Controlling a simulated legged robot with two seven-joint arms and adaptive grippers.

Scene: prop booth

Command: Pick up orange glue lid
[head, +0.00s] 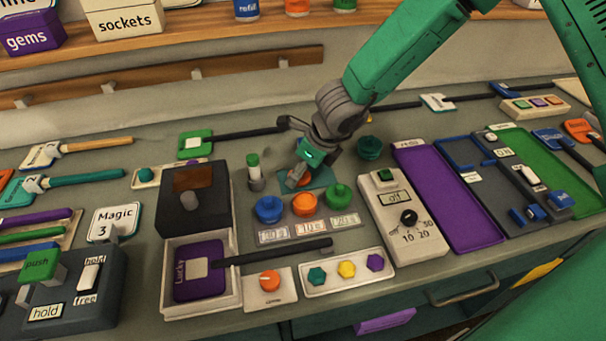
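My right gripper (299,178) comes down from the upper right, its fingers low over a small teal mat (322,178). A small orange piece (305,182) shows at its fingertips, mostly hidden by them; it may be the orange glue lid. I cannot tell whether the fingers are shut on it or only beside it. My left gripper is not in view.
Blue (269,208), orange (304,204) and green (339,196) knobbed weights stand just in front. A green-capped tube (254,170) stands left of the gripper, and a teal knobbed piece (370,147) to its right. A dial box (403,215) is at right.

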